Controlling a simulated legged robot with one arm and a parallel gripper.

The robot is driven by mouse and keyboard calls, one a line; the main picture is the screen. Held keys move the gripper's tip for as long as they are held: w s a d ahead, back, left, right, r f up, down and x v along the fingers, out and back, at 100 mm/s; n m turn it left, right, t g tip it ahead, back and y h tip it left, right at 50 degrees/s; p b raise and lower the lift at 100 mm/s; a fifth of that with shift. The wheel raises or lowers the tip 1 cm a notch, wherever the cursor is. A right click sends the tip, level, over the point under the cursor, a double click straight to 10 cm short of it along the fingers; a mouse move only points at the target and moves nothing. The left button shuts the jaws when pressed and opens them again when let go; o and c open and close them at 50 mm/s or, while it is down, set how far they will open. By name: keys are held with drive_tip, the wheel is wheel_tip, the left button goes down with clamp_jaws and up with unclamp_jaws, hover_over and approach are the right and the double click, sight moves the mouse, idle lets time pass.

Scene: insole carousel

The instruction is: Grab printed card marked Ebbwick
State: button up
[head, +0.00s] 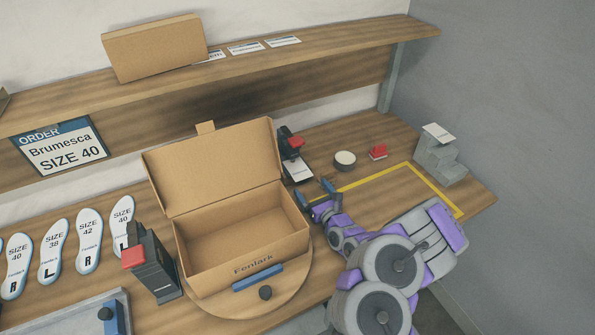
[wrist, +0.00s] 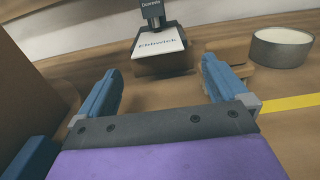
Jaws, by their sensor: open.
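The printed card marked Ebbwick (wrist: 160,44) is white with dark lettering. It lies in a dark holder under a device head labelled in white, straight ahead in the wrist view. In the head view this white card (head: 297,169) is at the foot of a black device with a red top (head: 293,143), right of the open box. My gripper (wrist: 160,74) is open and empty. Its blue fingers are spread, with the card beyond and between them. In the head view my gripper (head: 315,191) is just in front of the card, apart from it.
An open, empty-looking Fenlark box (head: 243,250) stands on a round turntable (head: 285,295) close left of my gripper. A yellow outline (head: 385,173) encloses clear tabletop.

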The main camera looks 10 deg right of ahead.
sight(298, 168)
drive_tip(key=shift+r+b+x, duration=0.15)
drive_tip(key=shift+b+x, duration=0.35)
drive_tip(key=shift+x, duration=0.8)
drive_tip(key=shift+r+b+x, duration=0.2)
drive_tip(key=shift+b+x, duration=0.3)
drive_tip(key=shift+x, duration=0.85)
drive_tip(key=shift+a, duration=0.15)
drive_tip(key=shift+c, duration=0.3)
drive_tip(key=shift+s, duration=0.1)
drive_tip(key=c, duration=1)
drive_tip(key=shift+r, duration=0.15)
drive_tip(key=shift+c, duration=0.2)
